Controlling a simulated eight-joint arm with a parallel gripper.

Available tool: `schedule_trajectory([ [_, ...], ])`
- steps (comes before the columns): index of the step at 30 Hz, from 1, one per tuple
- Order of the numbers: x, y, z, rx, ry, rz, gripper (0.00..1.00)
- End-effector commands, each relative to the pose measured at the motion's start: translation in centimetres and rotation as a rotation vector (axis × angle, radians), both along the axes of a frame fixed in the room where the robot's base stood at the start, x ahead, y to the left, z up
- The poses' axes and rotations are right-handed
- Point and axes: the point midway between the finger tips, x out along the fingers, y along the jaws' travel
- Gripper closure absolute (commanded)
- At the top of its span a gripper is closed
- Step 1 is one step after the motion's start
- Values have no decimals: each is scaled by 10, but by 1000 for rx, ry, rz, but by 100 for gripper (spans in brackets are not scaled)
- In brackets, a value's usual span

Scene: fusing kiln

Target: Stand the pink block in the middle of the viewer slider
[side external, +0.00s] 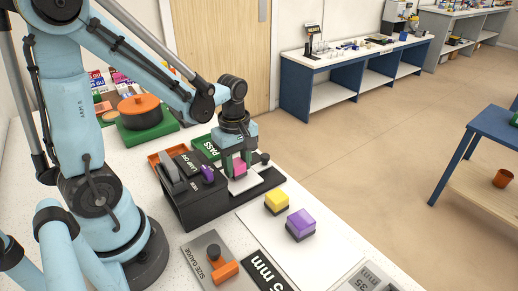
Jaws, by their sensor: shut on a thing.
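The pink block (239,169) is between the fingers of my gripper (239,163), which points down and is shut on it. The fingers hide part of the block. The viewer slider (247,184) shows a pale plate beneath the block, with dark parts around it, in front of the black viewer box (196,203). The block is over the pale plate. I cannot tell whether its bottom touches the plate.
A yellow block (276,201) and a purple block (300,223) stand on a white sheet (318,252) to the right. A size gauge (207,246) with an orange slide lies in front. A green PASS tray (204,144) and orange tray (161,157) are behind the viewer.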

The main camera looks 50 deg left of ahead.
Motion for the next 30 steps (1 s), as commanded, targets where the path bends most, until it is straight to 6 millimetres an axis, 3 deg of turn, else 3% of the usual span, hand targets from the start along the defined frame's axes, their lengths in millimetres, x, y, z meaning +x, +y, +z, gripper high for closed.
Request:
schedule_trajectory([
  [29, 0, 0, -6, 0, 0, 0, 85],
  [30, 0, 0, -6, 0, 0, 0, 55],
])
